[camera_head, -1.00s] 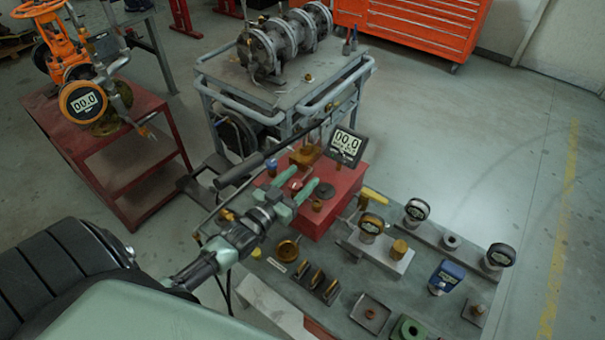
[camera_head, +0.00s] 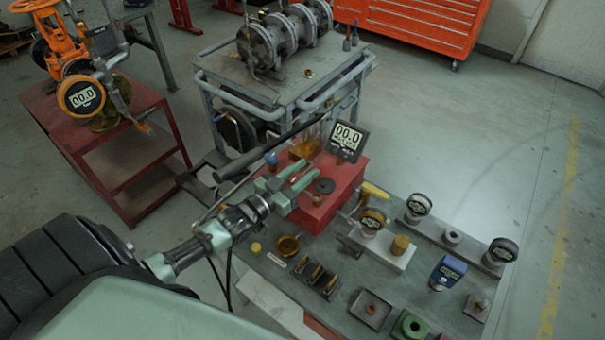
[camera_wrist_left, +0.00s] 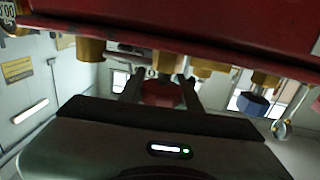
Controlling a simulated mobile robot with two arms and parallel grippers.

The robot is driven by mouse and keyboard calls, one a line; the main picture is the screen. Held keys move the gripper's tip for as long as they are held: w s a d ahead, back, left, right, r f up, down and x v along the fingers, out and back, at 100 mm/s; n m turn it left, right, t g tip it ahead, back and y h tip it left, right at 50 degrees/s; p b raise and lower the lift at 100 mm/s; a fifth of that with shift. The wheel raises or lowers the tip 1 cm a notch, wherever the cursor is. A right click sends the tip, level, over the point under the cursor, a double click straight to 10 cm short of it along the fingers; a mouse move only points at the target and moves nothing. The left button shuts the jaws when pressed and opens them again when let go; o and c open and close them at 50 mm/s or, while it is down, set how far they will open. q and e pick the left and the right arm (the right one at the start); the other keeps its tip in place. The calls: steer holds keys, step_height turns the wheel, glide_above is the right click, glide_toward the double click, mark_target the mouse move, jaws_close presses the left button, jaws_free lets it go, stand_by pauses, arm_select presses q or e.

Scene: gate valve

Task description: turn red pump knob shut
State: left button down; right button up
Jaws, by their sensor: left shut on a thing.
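The red pump box (camera_head: 322,208) stands on the near bench, with a digital gauge (camera_head: 346,141) reading 00.0 at its back. My left gripper (camera_head: 293,178) reaches in from the left to the left part of the box, its green fingers around a small red knob. In the left wrist view, the dark red knob (camera_wrist_left: 161,93) sits between the two dark fingers (camera_wrist_left: 162,90), under a brass fitting. The gripper is shut on it. In the head view the fingers hide most of the knob. My right gripper is not in view.
A long dark lever (camera_head: 265,152) passes just behind my left gripper. A blue-topped fitting (camera_head: 271,160) stands close by. Gauges, brass parts and a blue meter (camera_head: 447,272) crowd the bench to the right. A grey cart (camera_head: 285,90) stands behind.

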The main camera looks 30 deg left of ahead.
mark_target(290, 182)
arm_select(q)
steer(key=shift+d+m+h+b, duration=0.1)
steer(key=shift+m+h+b, duration=0.5)
steer(key=shift+h, duration=0.3)
steer(key=shift+d+m+g+h, duration=0.1)
steer(key=shift+m+g+h, duration=0.2)
steer(key=shift+g+h, duration=0.1)
steer(key=shift+r, duration=0.1)
steer(key=c, duration=1)
jaws_free()
steer(key=shift+s, duration=0.2)
steer(key=shift+s+f, duration=0.2)
steer(key=shift+s, duration=0.1)
steer(key=shift+b+v, duration=0.7)
steer(key=shift+v, duration=2.8)
steer(key=shift+r, duration=0.1)
